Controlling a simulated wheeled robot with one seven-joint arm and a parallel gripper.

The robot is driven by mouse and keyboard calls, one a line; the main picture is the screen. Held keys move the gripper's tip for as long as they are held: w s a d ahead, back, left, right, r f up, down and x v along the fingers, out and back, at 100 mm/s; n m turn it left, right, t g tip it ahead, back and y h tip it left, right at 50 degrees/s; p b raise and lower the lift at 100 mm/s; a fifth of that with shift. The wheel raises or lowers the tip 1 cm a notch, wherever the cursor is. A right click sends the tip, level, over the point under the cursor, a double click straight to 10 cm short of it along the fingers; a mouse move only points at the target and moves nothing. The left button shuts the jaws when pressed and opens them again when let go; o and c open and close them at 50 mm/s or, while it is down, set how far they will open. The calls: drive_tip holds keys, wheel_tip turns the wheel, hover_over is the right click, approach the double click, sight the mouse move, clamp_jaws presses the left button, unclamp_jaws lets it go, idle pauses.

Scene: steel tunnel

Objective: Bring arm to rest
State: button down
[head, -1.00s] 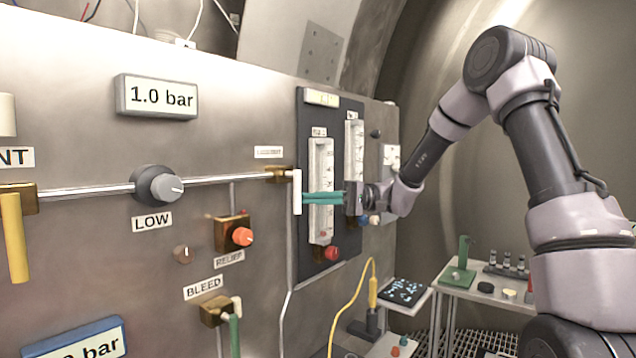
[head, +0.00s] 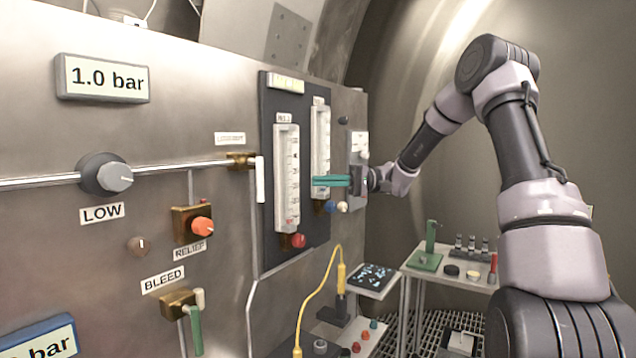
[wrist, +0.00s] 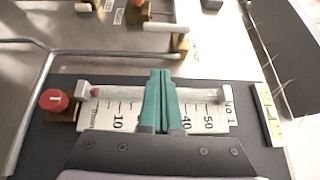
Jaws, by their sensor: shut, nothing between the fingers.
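My gripper (head: 331,181) has two teal fingers lying together, shut and empty. In the head view it points left, in front of the flowmeter panel (head: 266,200), and overlaps the right flowmeter tube (head: 320,130). In the wrist view the shut fingers (wrist: 162,100) cross over a white scaled flowmeter (wrist: 205,112) with a red knob (wrist: 54,100) at its left end. I cannot tell the gap between the fingertips and the panel. My arm is bent, rising from the lower right to a high elbow and down to the panel.
The steel panel carries a grey LOW knob (head: 107,175), an orange RELIEF knob (head: 202,226), a green BLEED lever (head: 196,330) and a white-handled valve (head: 260,180). A yellow cable (head: 318,290) hangs below. A side table (head: 450,282) holds small items. Space between panel and arm looks clear.

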drive_tip(key=s+d+f+m+t+h, duration=0.1)
drive_tip(key=s+d+m+t+h, duration=0.15)
drive_tip(key=s+h, duration=0.75)
drive_tip(key=s+d+r+m+t+h, duration=0.3)
drive_tip(key=s+d+m+t+h, duration=0.2)
drive_tip(key=s+d+t, duration=0.5)
drive_tip(key=s+d, duration=0.4)
drive_tip(key=shift+r, duration=0.1)
